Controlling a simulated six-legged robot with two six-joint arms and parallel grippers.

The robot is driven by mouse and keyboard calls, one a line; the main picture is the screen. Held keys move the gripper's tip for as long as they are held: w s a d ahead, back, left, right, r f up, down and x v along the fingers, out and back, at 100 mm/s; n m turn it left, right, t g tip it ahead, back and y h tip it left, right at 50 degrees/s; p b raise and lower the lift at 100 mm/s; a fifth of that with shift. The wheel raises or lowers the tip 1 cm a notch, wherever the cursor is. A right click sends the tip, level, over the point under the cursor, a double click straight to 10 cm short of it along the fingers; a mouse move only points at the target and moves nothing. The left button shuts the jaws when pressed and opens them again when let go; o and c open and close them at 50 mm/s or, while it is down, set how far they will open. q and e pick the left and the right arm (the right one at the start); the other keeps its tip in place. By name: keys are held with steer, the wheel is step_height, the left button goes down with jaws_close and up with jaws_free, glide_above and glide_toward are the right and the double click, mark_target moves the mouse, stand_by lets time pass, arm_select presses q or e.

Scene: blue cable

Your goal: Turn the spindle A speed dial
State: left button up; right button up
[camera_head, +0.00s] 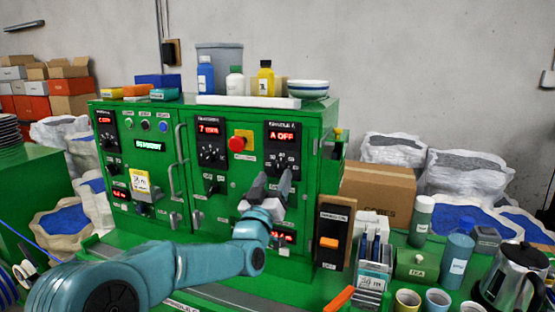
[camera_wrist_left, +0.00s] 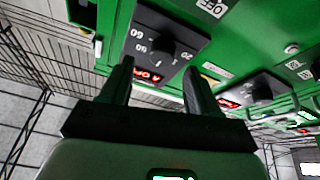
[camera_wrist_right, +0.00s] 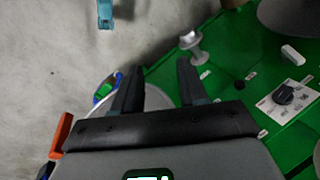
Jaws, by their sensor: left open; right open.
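The spindle A panel (camera_head: 283,135) is a black plate with a red "A OFF" display on the front of the green cabinet. Its black speed dial (camera_head: 282,161) sits below the display; the gripper partly hides the lower panel. In the left wrist view the dial (camera_wrist_left: 163,52) appears upside down with number marks around it. My left gripper (camera_head: 272,181) is open in front of the panel. In its wrist view the dial lies beyond and roughly between the fingertips (camera_wrist_left: 159,66), with nothing held. My right gripper (camera_wrist_right: 161,68) is open and empty, away from the panel.
A similar panel with its own dial (camera_head: 209,156) and a red emergency button (camera_head: 237,144) are left of spindle A. A black box with an orange switch (camera_head: 329,243) stands at right. Cups, bottles and a kettle (camera_head: 514,275) crowd the right bench. A silver knob (camera_wrist_right: 190,42) is near my right gripper.

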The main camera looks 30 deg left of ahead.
mark_target(278, 169)
arm_select(q)
steer(key=p+x, duration=0.1)
steer(key=x, duration=0.3)
steer(key=shift+w+a+f, duration=0.1)
steer(key=shift+a+f, duration=0.05)
steer(key=shift+f, duration=0.05)
steer(key=shift+r, duration=0.1)
